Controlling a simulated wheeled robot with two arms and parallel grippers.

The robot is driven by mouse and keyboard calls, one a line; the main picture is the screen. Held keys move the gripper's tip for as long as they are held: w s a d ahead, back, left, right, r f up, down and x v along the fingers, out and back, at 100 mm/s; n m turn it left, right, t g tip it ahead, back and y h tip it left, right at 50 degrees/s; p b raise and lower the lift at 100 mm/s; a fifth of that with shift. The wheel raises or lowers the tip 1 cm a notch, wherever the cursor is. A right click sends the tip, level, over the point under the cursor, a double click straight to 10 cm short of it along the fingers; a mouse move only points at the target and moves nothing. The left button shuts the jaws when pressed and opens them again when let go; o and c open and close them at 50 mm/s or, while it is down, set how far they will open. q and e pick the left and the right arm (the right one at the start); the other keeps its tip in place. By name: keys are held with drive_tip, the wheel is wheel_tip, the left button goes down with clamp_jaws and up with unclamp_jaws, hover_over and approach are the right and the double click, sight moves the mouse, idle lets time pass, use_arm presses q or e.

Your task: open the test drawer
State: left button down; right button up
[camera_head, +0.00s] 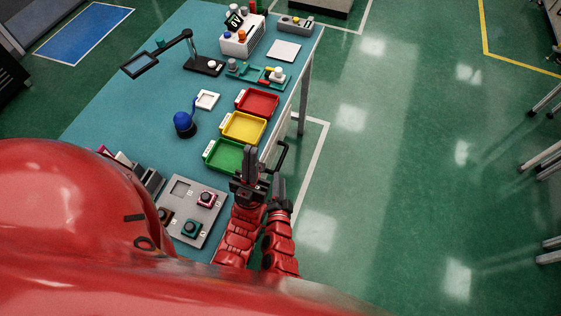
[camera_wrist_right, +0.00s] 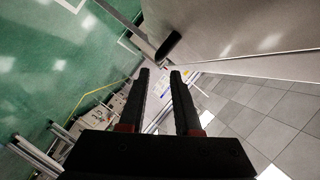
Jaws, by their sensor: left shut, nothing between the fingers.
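A dark bar handle (camera_head: 283,157) sticks out from the table's right edge, beside the green tray. A dark, rounded bar, apparently this handle, shows beyond the fingertips in the right wrist view (camera_wrist_right: 168,46). The drawer's own front cannot be made out in the head view. My left gripper (camera_head: 250,162) is shut and empty, over the table edge by the green tray. My right gripper (camera_head: 279,186) is just below the handle in the head view.
Green (camera_head: 228,156), yellow (camera_head: 243,127) and red (camera_head: 258,102) trays line the right side of the teal table (camera_head: 120,110). A grey fixture plate (camera_head: 185,213) with small parts lies left of my grippers.

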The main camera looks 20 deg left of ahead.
sight(280, 160)
drive_tip(key=b+x, duration=0.2)
drive_tip(key=x, duration=0.7)
drive_tip(key=shift+f, duration=0.15)
drive_tip(key=shift+w+b, duration=0.3)
drive_tip(key=shift+b, duration=0.05)
clamp_jaws()
drive_tip(key=shift+s, duration=0.1)
idle(0.7)
